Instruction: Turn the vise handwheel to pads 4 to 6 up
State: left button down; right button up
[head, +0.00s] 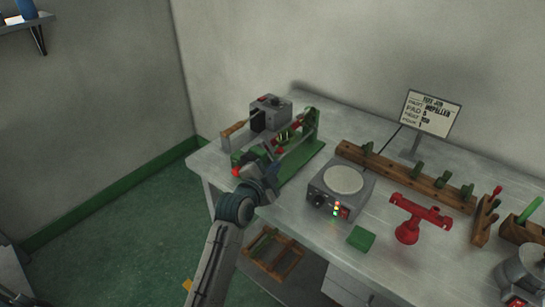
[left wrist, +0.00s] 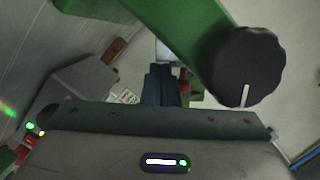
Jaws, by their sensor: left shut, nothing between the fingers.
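I cannot tell which pads face up. My left gripper (head: 272,174) is at the machine's near side; its fingers show shut and empty in the left wrist view (left wrist: 164,85). The wheel is to their right, with no clear contact. My right gripper is not in view.
A grey hotplate-like unit (head: 322,188) with a pale round top stands right of the machine. A green block (head: 361,239), a red stand (head: 408,230) and a wooden rack (head: 400,176) are farther right. A sign (head: 431,114) stands behind. Bare table lies between them.

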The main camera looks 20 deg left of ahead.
pick_arm(q)
jog(key=shift+a+f+m, duration=0.1)
jog(key=shift+f+m, duration=0.25)
jog(key=shift+m, duration=0.05)
jog(key=shift+f+b, duration=0.1)
jog(key=shift+b, duration=0.2)
jog(key=shift+w+a+f, duration=0.1)
jog(key=shift+a+f, duration=0.05)
jog(key=shift+a, duration=0.05)
dwell(0.4)
